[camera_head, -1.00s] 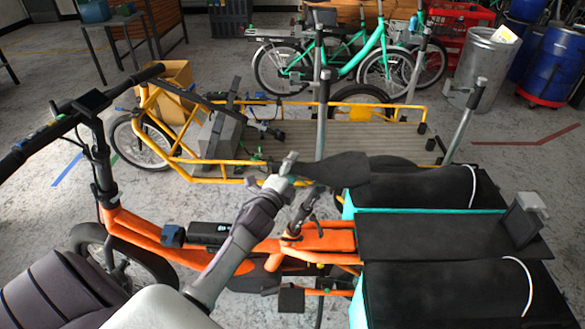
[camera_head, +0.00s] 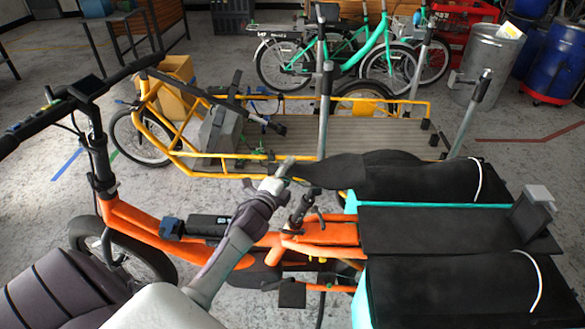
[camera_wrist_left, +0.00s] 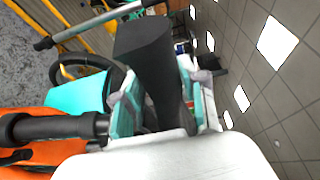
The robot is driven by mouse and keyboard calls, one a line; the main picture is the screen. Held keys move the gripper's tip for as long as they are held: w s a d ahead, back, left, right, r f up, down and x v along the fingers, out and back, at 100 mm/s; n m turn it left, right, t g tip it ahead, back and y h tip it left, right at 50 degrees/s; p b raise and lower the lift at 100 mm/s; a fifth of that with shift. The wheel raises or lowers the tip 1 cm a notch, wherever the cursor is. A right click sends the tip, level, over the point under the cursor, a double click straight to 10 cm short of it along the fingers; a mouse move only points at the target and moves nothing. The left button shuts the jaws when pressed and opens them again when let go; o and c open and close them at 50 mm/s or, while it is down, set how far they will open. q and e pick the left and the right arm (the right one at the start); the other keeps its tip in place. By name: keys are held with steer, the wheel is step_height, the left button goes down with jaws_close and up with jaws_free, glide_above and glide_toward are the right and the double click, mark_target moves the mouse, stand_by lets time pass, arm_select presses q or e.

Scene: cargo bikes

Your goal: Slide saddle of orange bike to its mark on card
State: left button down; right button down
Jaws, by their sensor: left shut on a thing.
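The orange bike (camera_head: 140,225) stands across the middle of the head view. Its black saddle (camera_head: 335,172) lies level, nose to the left, above the seat tube. My left gripper (camera_head: 280,177) is shut on the saddle's nose. In the left wrist view, the black saddle (camera_wrist_left: 145,45) sits between the teal-padded fingers of the left gripper (camera_wrist_left: 155,105). The saddle's rear overlaps the black bag in the head view, so its far end is hard to tell. I cannot make out the card or its mark. My right gripper is not in view.
Black bags (camera_head: 435,285) with teal sides flank the rear rack (camera_head: 440,230). A yellow cargo bike (camera_head: 300,140) stands close behind. Teal bikes (camera_head: 375,55), a metal bin (camera_head: 490,60) and blue barrels (camera_head: 555,65) are farther back. Handlebars (camera_head: 75,100) reach in at left.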

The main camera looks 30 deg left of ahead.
arm_select(q)
steer(key=shift+s+f, duration=0.1)
steer(key=shift+f, duration=0.25)
steer(key=c, duration=0.6)
jaws_free()
steer(key=shift+r, duration=0.1)
steer(key=shift+s, duration=0.1)
steer(key=s, duration=0.4)
steer(key=s+d, duration=0.1)
steer(key=s, duration=0.6)
steer(key=shift+s+d, duration=0.35)
steer(key=shift+d, duration=0.05)
